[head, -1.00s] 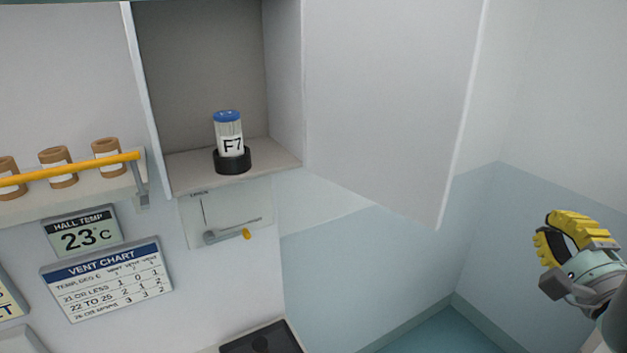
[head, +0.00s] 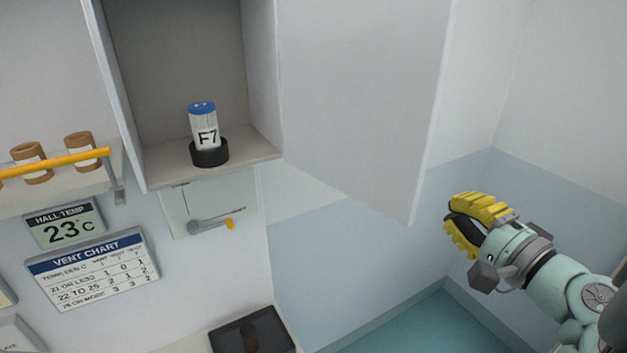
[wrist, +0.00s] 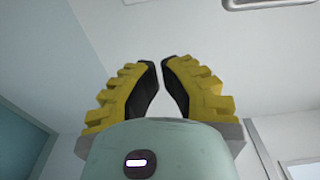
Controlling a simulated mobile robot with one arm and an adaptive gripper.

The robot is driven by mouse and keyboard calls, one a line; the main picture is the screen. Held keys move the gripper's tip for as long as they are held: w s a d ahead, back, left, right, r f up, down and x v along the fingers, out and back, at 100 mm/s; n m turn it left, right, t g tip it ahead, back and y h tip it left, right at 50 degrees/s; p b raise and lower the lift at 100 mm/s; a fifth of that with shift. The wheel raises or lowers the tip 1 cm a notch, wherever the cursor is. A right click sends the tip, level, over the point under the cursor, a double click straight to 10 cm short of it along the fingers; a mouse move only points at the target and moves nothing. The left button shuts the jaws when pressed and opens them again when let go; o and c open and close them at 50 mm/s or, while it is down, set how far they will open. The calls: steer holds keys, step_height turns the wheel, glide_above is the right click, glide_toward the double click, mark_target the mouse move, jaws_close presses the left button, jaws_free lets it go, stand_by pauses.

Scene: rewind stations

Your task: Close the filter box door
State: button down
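The filter box (head: 264,80) is a pale wall cabinet at the upper middle of the head view. Its white door (head: 362,90) stands wide open to the right, its free edge toward the room's right side. Inside the box, a blue-capped filter labelled F7 (head: 205,128) stands upright in a black ring holder (head: 209,154). My gripper (head: 449,222), with yellow ribbed fingers, is to the right of the door's lower free corner, apart from it. In the wrist view, its fingertips (wrist: 160,66) come nearly together with nothing between them. The door is not recognisable in the wrist view.
A dark tray (head: 252,335) lies low. Space right of the door is free.

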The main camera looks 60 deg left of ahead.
steer(key=shift+s+a+p, duration=0.8)
steer(key=shift+a+p, duration=0.2)
steer(key=shift+p, duration=0.85)
steer(key=shift+s+a+p, duration=0.8)
steer(key=shift+a+p, duration=0.2)
steer(key=shift+p, duration=0.8)
